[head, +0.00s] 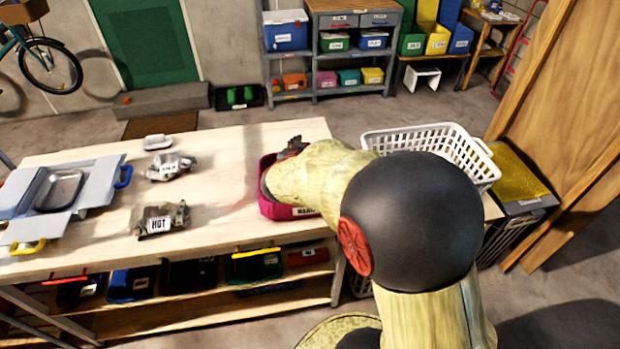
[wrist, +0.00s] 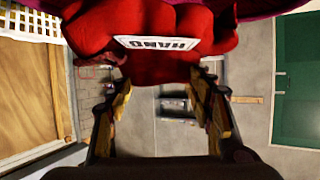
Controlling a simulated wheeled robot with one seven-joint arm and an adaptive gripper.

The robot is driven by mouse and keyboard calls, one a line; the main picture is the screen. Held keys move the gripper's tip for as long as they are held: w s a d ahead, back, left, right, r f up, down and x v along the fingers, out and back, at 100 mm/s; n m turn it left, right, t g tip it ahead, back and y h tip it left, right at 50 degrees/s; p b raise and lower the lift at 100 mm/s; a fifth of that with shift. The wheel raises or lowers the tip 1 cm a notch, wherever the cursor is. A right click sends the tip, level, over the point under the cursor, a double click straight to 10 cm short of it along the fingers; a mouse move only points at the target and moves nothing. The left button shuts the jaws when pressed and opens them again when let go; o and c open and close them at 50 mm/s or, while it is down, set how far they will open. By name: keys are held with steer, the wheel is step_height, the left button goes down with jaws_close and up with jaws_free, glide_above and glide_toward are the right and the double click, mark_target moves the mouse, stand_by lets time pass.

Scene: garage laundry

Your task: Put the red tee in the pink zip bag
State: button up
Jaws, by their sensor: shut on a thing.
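The pink zip bag (head: 268,209) stands on the wooden table near its right end, with a white label on its front; my arm covers part of it. In the wrist view a bunched red cloth (wrist: 88,35), which looks like the red tee, fills the top middle and carries a white label. My gripper (wrist: 160,76) is shut on this cloth. A magenta edge (wrist: 268,7), likely the bag, shows at the top right of the wrist view. In the head view my gripper is over the bag, mostly hidden by my arm, and the tee cannot be made out.
A white laundry basket (head: 415,136) stands right of the bag, partly behind my arm. On the table (head: 95,205) are a grey bundle marked HOT (head: 160,220), another grey bundle (head: 170,166) and an open grey case (head: 92,185). The table between these and the bag is clear.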

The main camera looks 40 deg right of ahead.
step_height(320, 180, down, 10)
steer(key=b, duration=0.4)
steer(key=shift+f, duration=0.15)
steer(key=o, duration=1.5)
steer(key=shift+f, duration=0.15)
steer(key=shift+o, duration=0.6)
steer(key=shift+r, duration=0.25)
steer(key=p+v, duration=0.2)
steer(key=v, duration=0.4)
steer(key=shift+a+r+p, duration=0.1)
steer(key=shift+a+p, duration=0.1)
steer(key=shift+p, duration=0.2)
steer(key=shift+s+a+r, duration=0.1)
steer(key=shift+s+a, duration=0.3)
steer(key=shift+a, duration=0.05)
